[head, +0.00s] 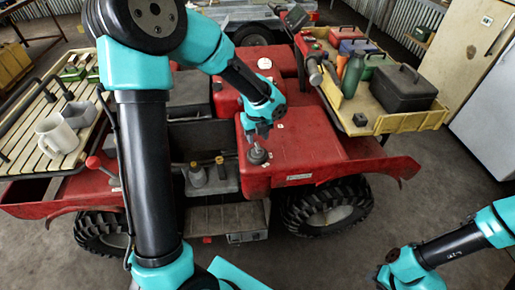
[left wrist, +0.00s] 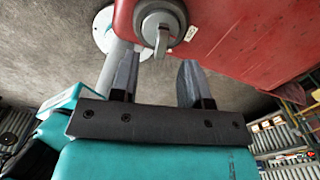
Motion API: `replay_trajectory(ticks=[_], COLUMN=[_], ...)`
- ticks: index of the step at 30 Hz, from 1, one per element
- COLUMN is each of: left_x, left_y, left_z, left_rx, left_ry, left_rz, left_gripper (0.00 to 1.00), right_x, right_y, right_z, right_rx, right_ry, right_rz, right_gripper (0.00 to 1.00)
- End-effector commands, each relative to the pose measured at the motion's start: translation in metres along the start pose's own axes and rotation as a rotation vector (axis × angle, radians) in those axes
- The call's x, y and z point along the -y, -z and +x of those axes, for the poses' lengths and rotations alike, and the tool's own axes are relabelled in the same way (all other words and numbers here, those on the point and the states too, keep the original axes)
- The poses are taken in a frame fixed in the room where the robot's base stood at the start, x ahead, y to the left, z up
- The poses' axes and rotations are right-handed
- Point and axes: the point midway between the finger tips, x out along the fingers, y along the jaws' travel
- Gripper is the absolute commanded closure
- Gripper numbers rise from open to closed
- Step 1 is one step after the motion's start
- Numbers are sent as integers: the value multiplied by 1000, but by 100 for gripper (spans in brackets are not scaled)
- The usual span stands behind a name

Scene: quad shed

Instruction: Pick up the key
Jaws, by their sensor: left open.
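The key (left wrist: 162,38) is grey and sits in a round grey switch (left wrist: 150,14) on the red quad body. In the head view the switch (head: 257,156) is on the red panel near the quad's front edge. My left gripper (head: 258,136) is just above it, pointing down. In the left wrist view my left gripper's fingers (left wrist: 158,68) are apart, and the key shows just beyond the tips, between them. No contact is visible. My right arm (head: 447,246) is at the lower right; its jaws are out of frame.
The red quad (head: 330,150) fills the middle. A slatted rack with a white mug (head: 57,136) is at left. A yellow tray (head: 385,122) with a black case (head: 403,88) and a green bottle (head: 353,74) is at right.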

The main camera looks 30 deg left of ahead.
Motion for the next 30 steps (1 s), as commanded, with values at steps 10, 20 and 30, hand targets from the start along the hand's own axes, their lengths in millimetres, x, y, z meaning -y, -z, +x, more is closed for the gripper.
replay_trajectory(ticks=[10, 20, 30], left_x=[1, 1, 1], left_y=[0, 0, 0], left_z=[44, 49, 48], left_rx=[-2, -1, -1], left_ry=[-3, 0, 0], left_rz=[1, 0, 0], left_gripper=[57, 57, 68], right_x=[0, 0, 0], right_y=[0, 0, 0], right_z=[0, 0, 0], right_rx=[0, 0, 0], right_ry=[0, 0, 0], right_rz=[0, 0, 0], right_gripper=[64, 64, 64])
